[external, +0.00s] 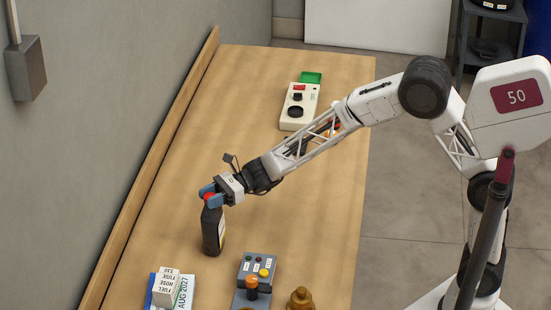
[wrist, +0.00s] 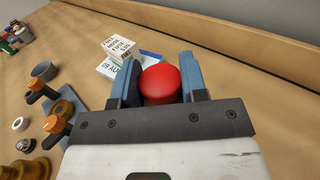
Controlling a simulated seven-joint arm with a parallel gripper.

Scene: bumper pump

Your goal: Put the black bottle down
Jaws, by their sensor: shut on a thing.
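The black bottle (external: 212,232) is upright on or just above the wooden table, left of centre in the external view; I cannot tell whether its base touches the wood. Its red cap (wrist: 160,84) shows between the blue fingers in the wrist view, and the body below is hidden there. My gripper (external: 209,192) is shut on the bottle at its cap, from above and the right. In the wrist view my gripper (wrist: 158,82) has one finger on each side of the cap.
A grey button box (external: 258,267) and a brass part (external: 300,298) are at the near edge. A white device (external: 299,106) lies farther back. A wooden ledge (external: 150,170) runs along the wall. The table's middle is clear.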

